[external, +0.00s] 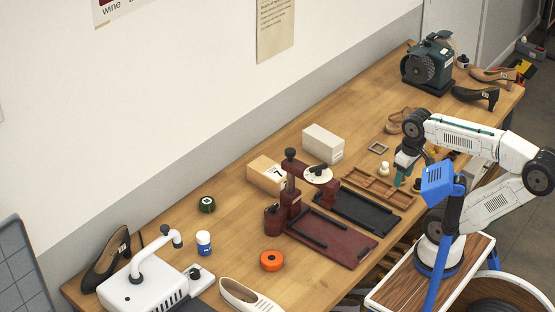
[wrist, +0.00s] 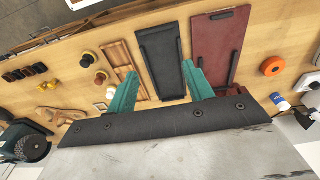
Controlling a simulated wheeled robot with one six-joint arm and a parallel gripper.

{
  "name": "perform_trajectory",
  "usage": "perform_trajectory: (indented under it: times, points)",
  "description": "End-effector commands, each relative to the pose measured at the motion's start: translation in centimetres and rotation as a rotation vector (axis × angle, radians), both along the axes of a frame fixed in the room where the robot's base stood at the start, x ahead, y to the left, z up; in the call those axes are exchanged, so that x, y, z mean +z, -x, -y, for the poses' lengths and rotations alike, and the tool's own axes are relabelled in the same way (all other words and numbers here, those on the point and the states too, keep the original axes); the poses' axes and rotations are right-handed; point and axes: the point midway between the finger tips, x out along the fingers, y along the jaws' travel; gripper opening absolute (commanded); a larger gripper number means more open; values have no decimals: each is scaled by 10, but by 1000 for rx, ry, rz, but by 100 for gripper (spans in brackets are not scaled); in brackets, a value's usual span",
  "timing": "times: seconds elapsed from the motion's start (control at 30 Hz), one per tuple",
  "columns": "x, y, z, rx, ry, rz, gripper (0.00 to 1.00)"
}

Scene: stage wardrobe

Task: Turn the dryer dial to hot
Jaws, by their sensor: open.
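A white machine with a curved pipe (external: 150,280) stands at the lower left of the bench in the external view; it may be the dryer, and I cannot make out a dial on it. A white round plate with a black knob (external: 318,173) sits on the arm of a dark red stand (external: 293,198) at mid-bench. I cannot tell whether this is the dryer dial, and no hot mark is readable. My gripper (external: 405,172) is open and empty above the bench's front side, right of the stand. Its teal fingers (wrist: 162,90) are spread apart in the wrist view.
A black tray (wrist: 162,62), a dark red tray (wrist: 218,48) and a wooden compartment tray (external: 372,185) lie near the gripper. An orange disc (external: 271,260) and a blue-and-white jar (external: 204,243) stand left. A dark green wheeled machine (external: 428,65) and shoes are at the far end.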

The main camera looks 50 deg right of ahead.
Motion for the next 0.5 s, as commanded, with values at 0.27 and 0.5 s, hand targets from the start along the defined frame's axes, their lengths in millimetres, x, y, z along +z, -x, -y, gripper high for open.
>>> perform_trajectory:
  times: [0.27,0.5]
  points:
    - [61,-36,-16,122,-14,6,52]
    - [101,-112,-59,374,-42,23,52]
